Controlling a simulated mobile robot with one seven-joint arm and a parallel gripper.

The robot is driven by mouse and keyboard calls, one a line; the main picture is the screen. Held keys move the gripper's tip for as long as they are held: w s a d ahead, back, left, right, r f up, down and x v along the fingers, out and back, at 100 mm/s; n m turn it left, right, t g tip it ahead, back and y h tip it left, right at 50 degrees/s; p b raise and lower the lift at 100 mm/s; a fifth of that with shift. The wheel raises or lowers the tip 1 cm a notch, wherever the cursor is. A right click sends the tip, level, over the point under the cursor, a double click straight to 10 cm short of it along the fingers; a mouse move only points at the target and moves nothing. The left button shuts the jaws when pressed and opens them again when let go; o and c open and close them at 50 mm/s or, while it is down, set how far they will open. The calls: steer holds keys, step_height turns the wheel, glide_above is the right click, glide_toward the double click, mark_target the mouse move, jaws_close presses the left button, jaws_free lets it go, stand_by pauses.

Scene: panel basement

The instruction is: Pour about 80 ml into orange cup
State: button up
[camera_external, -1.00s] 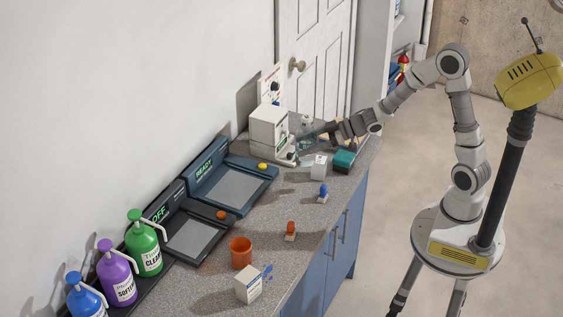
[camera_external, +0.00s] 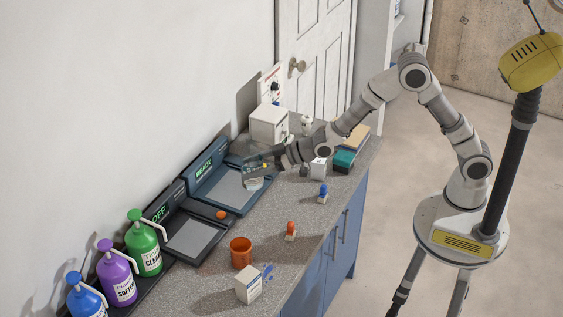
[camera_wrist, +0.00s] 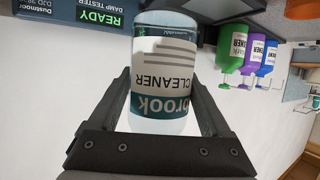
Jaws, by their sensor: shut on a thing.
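The orange cup (camera_external: 241,253) stands upright on the grey counter, near the front between the dark OFF device and a white carton; part of an orange thing, likely this cup, shows at the top right of the wrist view (camera_wrist: 304,9). My gripper (camera_external: 264,168) is shut on a clear bottle (camera_external: 252,174) with a dark green and white label reading CLEANER. The bottle (camera_wrist: 165,70) is between both fingers in the wrist view (camera_wrist: 160,90), its label upside down there. It is over the READY device, apart from the cup. The liquid level cannot be made out.
The READY device (camera_external: 203,193) and the OFF device (camera_external: 168,244) line the wall. Green (camera_external: 144,243), purple (camera_external: 117,272) and blue (camera_external: 84,297) pump bottles stand at left. Orange (camera_external: 291,231) and blue (camera_external: 323,194) stamps and a white carton (camera_external: 249,285) stand along the front.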

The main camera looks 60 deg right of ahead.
steer(key=s+a+f+p, duration=0.1)
steer(key=s+a, duration=0.4)
steer(key=a, duration=0.9)
steer(key=s+a+n+y+p, duration=0.1)
steer(key=s+a+p, duration=0.3)
steer(key=a, duration=1.1)
steer(key=shift+s+f+g, duration=0.3)
steer(key=shift+s+f, duration=0.1)
steer(key=shift+s, duration=0.4)
steer(key=shift+f+m+b, duration=0.15)
steer(key=shift+m+b, duration=0.15)
steer(key=shift+b, duration=0.8)
steer(key=m+y+b, duration=0.2)
steer(key=m+b, duration=0.1)
steer(key=b, duration=0.4)
steer(key=f+m+y+b, duration=0.1)
steer(key=m+b, duration=0.3)
steer(key=b, duration=0.4)
steer(key=a+f+m+t+y+b, duration=0.1)
steer(key=m+y+b, duration=0.2)
steer(key=b, duration=0.4)
steer(key=shift+s+m, duration=0.3)
steer(key=shift+m, duration=0.2)
